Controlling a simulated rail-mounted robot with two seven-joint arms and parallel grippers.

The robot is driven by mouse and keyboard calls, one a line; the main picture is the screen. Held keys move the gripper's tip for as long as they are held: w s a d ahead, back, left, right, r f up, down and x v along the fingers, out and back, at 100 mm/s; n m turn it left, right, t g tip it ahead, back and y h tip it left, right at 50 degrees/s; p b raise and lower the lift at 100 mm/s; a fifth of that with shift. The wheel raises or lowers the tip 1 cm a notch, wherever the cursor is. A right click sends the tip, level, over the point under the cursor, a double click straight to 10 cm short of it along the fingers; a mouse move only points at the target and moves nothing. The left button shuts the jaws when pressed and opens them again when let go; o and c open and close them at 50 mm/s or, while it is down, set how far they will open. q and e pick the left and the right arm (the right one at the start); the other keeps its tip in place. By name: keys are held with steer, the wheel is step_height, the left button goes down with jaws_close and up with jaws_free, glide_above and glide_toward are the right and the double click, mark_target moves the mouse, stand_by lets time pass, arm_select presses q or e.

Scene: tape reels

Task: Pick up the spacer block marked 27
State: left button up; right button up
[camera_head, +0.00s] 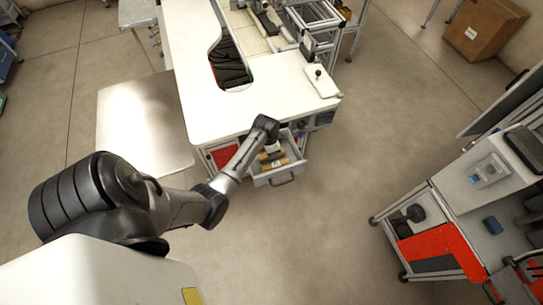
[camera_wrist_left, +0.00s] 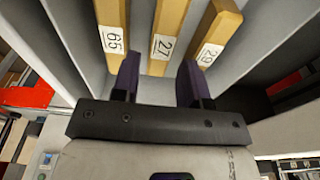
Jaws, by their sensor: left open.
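The spacer block marked 27 (camera_wrist_left: 166,38) is a yellow-tan bar with a white label. In the head view, the blocks appear small in an open drawer (camera_head: 283,177), under the end of my left arm.
The drawer sticks out of a white-topped workbench (camera_head: 290,95). Its grey walls stand close around the blocks. A cart with a red panel (camera_head: 440,250) stands at the right, and a cardboard box (camera_head: 487,28) is at the back right. The floor between bench and cart is clear.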

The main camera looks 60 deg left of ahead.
arm_select(q)
steer(key=shift+a+f+b, duration=0.1)
steer(key=shift+f+b, duration=0.2)
steer(key=shift+f, duration=2.25)
steer(key=c, duration=0.7)
